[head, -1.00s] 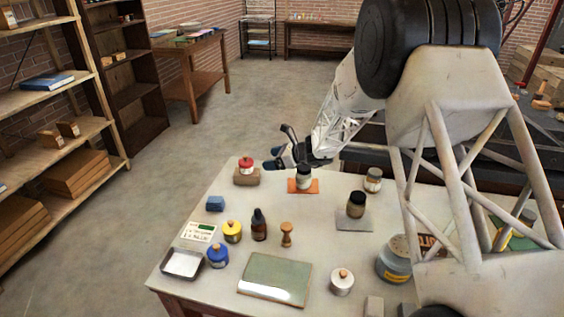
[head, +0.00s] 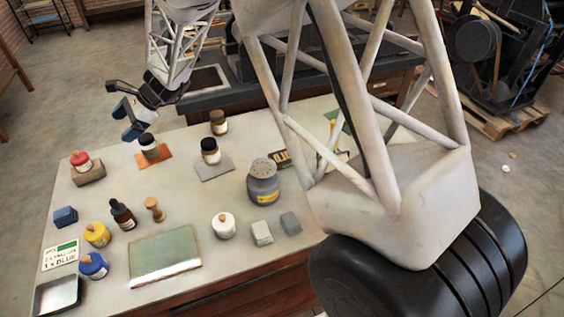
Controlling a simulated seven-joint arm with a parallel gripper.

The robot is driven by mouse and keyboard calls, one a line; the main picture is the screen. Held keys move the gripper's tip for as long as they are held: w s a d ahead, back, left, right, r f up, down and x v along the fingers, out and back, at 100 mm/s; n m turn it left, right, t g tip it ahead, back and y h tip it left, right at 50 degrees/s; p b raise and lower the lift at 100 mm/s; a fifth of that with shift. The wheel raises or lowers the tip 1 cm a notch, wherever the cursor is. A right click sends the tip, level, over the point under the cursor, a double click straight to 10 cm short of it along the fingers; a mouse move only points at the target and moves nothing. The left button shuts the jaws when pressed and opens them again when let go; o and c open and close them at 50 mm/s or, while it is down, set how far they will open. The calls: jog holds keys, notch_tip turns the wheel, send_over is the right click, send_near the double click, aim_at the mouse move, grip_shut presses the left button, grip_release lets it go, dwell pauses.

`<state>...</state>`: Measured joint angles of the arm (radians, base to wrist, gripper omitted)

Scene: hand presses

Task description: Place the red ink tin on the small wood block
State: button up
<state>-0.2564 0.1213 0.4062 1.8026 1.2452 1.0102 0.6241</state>
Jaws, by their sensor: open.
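The red ink tin (head: 81,161), with a red lid and wooden knob, appears to stand upright on a small brown wood block (head: 89,176) at the table's far left. My gripper (head: 127,122) is open and empty, above the far edge of the table. It is to the right of the red tin and beyond it, clearly apart from it. No part of the tin or block is covered by my arm.
A dark-lidded jar (head: 149,147) on an orange pad (head: 165,155) stands close to my gripper. Another dark jar (head: 210,151) sits on a grey pad. Yellow (head: 97,235) and blue (head: 93,265) tins, a dropper bottle (head: 122,215) and a green plate (head: 165,255) stand nearer.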

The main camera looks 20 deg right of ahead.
jog(key=s+d+r+n+h, duration=0.35)
jog(key=s+d+r, duration=0.35)
jog(key=s+d, duration=0.3)
jog(key=s+d+r+n+t+h, duration=0.1)
jog(key=s+d+n+h, duration=0.3)
jog(key=s+d, duration=0.8)
jog(key=s+d+r+n+t+h, duration=0.1)
jog(key=s+d+n+h, duration=0.3)
jog(key=s+d, duration=0.7)
jog(key=s+r+n, duration=0.1)
jog(key=s+n, duration=0.1)
jog(key=s, duration=0.6)
jog(key=shift+s+d+r+t, duration=0.3)
jog(key=shift+s+d+t, duration=0.1)
